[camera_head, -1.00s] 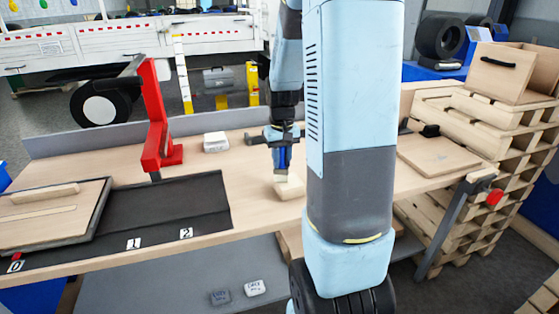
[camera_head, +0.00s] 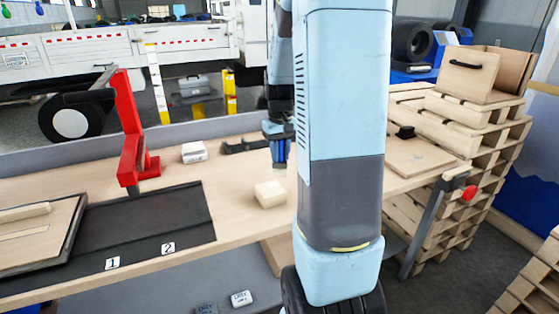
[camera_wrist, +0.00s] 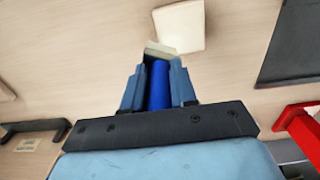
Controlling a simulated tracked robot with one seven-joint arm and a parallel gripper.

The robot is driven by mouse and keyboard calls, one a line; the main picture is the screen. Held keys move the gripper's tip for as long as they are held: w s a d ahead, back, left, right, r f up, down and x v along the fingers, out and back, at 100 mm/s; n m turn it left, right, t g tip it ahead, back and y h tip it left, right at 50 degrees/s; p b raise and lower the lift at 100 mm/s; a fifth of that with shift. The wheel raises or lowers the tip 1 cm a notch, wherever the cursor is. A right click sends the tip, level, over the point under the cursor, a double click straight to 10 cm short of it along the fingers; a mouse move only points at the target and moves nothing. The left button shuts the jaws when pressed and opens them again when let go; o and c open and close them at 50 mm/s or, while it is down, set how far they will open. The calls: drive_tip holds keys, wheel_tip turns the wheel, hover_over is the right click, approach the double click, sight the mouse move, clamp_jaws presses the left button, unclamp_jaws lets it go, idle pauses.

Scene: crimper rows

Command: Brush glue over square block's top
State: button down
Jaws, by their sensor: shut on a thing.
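The square block (camera_head: 270,194) is pale and lies on the wooden bench in the head view. It also shows at the top of the wrist view (camera_wrist: 181,25). My gripper (camera_wrist: 158,88) is shut on the blue handle of a brush (camera_wrist: 159,85), whose pale bristles point toward the block. In the wrist view the bristle tip overlaps the block's near edge. In the head view my gripper (camera_head: 279,150) is behind and slightly right of the block, partly hidden by my arm. I cannot tell whether the bristles touch the block or whether glue is on its top.
A black mat (camera_head: 190,210) marked 1 and 2 lies at the front left. A dark holder (camera_head: 243,146) lies behind. The bench around the block is clear.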

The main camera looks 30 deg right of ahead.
drive_tip(key=shift+r, duration=2.2)
drive_tip(key=shift+a, duration=0.15)
